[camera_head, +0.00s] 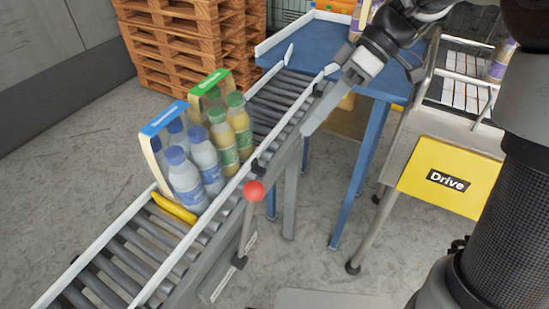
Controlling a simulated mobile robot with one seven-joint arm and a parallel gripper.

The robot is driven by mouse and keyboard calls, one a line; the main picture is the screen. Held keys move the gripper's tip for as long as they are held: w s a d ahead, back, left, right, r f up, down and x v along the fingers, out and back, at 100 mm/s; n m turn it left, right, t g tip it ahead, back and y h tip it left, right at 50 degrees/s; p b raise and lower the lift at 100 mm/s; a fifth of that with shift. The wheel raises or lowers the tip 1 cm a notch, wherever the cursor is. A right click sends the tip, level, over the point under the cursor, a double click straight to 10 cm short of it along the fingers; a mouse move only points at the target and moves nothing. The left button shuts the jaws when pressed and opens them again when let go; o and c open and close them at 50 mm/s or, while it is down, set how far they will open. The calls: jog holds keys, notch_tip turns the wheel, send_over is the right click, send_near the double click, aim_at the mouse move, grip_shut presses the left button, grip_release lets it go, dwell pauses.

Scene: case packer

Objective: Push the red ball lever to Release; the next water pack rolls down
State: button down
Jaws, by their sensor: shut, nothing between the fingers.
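The red ball lever (253,191) stands at the near side of the roller conveyor, its grey rod running down to a bracket with a pale label too small to read. The water pack (187,172), with a blue-topped carrier and blue-capped bottles, stands upright on the rollers against a yellow stop bar (174,208). A juice pack (229,125) with a green-topped carrier stands right behind it. My gripper (312,128) is shut and empty, above and to the right of the lever, near the conveyor's near rail and apart from the ball.
The roller conveyor (96,269) slopes down to the lower left with white side rails. A blue table (334,45) stands at its top end. A yellow Drive panel (436,180) is at right. Wooden pallets (170,50) are stacked behind.

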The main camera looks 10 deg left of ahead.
jog(key=shift+f, duration=0.1)
jog(key=s+a+f+p, duration=0.1)
jog(key=s+a+f, duration=0.6)
dwell(0.4)
jog(key=shift+r, duration=0.1)
